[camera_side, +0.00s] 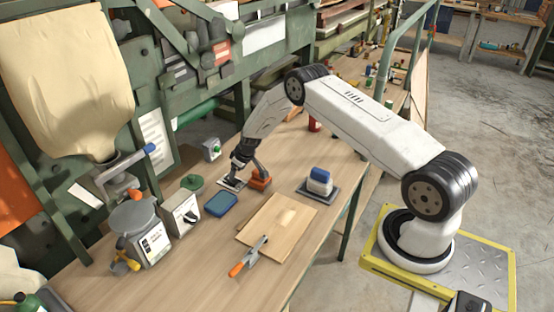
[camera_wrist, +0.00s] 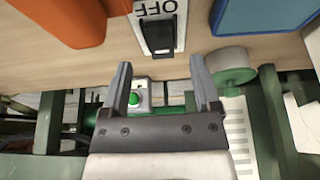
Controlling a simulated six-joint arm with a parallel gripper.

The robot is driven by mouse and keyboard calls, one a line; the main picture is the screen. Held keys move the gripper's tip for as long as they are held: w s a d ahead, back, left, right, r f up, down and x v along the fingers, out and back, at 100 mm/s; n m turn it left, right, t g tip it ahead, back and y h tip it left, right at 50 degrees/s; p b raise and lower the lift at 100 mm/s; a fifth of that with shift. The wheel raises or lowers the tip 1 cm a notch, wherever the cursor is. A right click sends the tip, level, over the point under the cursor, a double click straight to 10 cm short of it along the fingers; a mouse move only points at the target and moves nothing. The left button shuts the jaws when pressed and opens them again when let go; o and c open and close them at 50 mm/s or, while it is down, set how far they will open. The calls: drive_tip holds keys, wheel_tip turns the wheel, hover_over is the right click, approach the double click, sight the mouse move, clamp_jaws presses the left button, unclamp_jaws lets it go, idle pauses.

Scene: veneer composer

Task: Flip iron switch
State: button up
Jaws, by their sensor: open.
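A white switch plate with a black rocker (camera_wrist: 158,38) and the printed word OFF shows at the top middle of the wrist view. In the side view the light plate (camera_side: 231,184) lies flat on the bench under my gripper (camera_side: 238,164). My gripper (camera_wrist: 160,62) is open and empty, its two fingers pointing towards the plate, one on each side of the rocker. I cannot tell whether they touch it. An orange thing with a grey upper part, perhaps the iron (camera_side: 260,180), stands right beside the plate; its orange side (camera_wrist: 70,18) fills the wrist view's upper left.
A blue pad (camera_side: 220,204) lies near the plate. A wooden board (camera_side: 275,222), orange-handled tool (camera_side: 249,257) and blue-white block (camera_side: 319,180) lie in front.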

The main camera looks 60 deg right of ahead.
sight(234, 180)
drive_tip(key=shift+x, duration=2.4)
clamp_jaws()
drive_tip(key=shift+w, duration=0.15)
drive_tip(key=shift+w+r+g, duration=0.1)
drive_tip(key=shift+g, duration=0.6)
drive_tip(key=shift+w+a+g, duration=0.1)
drive_tip(key=shift+g, duration=0.2)
drive_tip(key=shift+r, duration=0.1)
